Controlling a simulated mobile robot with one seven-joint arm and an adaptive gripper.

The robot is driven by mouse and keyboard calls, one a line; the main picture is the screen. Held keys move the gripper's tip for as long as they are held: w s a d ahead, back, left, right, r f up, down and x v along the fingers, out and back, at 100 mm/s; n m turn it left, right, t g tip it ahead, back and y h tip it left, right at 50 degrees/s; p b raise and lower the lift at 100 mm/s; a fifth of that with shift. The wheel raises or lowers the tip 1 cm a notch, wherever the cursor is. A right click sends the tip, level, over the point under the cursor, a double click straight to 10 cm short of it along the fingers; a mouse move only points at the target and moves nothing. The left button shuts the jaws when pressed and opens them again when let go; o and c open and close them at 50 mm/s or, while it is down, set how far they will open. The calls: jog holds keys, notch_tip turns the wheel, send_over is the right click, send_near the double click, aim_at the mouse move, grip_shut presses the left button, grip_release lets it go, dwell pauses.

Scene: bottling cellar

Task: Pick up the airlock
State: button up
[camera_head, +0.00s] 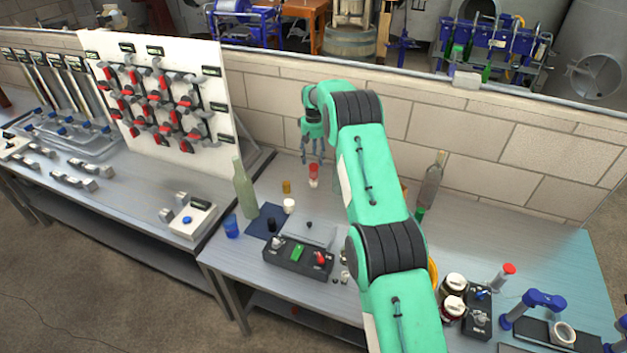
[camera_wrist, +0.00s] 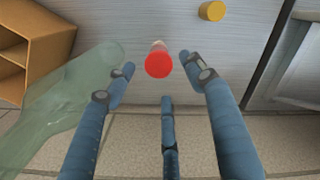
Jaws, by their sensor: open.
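An object with a red cap and a pale lower part, which looks like the airlock (camera_head: 313,170), stands upright on the bench near the wall. In the wrist view its red top (camera_wrist: 158,65) shows between my fingers, with the pale part mostly hidden beneath. My gripper (camera_head: 314,156) is open, its fingers pointing down above and around the red cap. In the wrist view two fingers lie left and right of the cap and a third lies below it in the picture. I see no clear contact.
A translucent green bottle (camera_wrist: 62,105) and a brown divided box (camera_wrist: 38,42) lie close on the wrist view's left. A yellow piece (camera_wrist: 211,11) stands nearby. A white cup (camera_head: 289,206), a green bottle (camera_head: 244,190) and a control box (camera_head: 298,258) are further off. The brick wall (camera_head: 270,95) is behind.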

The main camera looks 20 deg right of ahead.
aim_at(313, 180)
jog(key=shift+f, duration=0.1)
notch_tip(313, 180, down, 8)
jog(key=shift+f, duration=0.15)
dwell(0.5)
jog(key=shift+f, duration=0.1)
jog(key=shift+s+f+b, duration=0.15)
jog(key=shift+f+b, duration=0.15)
jog(key=shift+f, duration=2.25)
jog(key=c, duration=1.3)
